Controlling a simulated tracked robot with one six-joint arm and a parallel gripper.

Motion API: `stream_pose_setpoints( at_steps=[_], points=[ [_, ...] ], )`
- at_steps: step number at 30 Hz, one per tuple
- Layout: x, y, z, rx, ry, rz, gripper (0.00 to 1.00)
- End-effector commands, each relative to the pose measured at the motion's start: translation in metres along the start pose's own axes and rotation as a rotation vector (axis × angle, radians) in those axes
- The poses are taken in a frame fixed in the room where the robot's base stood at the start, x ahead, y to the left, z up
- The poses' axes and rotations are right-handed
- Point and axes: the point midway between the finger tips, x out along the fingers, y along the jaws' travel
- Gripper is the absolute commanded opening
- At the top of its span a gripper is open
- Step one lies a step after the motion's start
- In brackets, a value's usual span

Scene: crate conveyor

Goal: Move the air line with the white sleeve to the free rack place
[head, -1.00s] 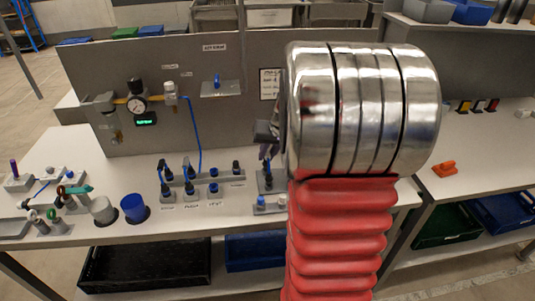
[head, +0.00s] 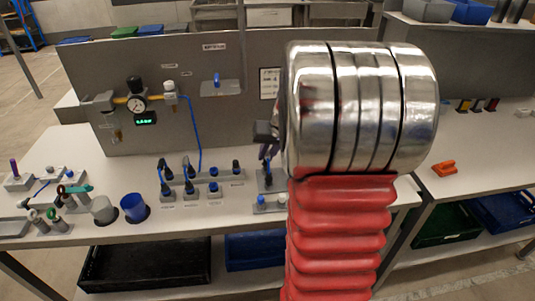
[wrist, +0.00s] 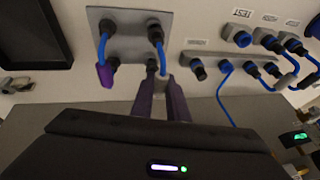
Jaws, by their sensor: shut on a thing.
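In the wrist view my gripper (wrist: 162,84) has its two dark purple fingers close together at a grey rack plate (wrist: 129,48). It is shut on the hanging end of a blue air line (wrist: 158,52), which loops from a dark fitting on that plate. The sleeve between the fingers is mostly hidden, so I cannot tell its colour. A second blue air line on the same plate, to the left, ends in a purple sleeve (wrist: 105,75). In the head view my arm covers most of the gripper and part of the rack plate (head: 278,187).
In the wrist view a row of fittings (wrist: 197,70) and blue lines with pale sleeves (wrist: 287,80) lie to the right. In the head view a panel with a gauge (head: 136,103) stands behind the bench, and a blue cup (head: 133,206) and grey cup (head: 104,210) stand left.

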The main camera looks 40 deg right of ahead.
Motion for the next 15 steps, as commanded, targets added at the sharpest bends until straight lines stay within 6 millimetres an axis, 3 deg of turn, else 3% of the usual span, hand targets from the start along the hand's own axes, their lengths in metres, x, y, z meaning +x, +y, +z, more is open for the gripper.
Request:
stream_pose_setpoints(
  at_steps=[15],
  points=[
    [0.0052,0.0006,0.0022,-0.001,-0.001,0.0,0.0]
  ],
)
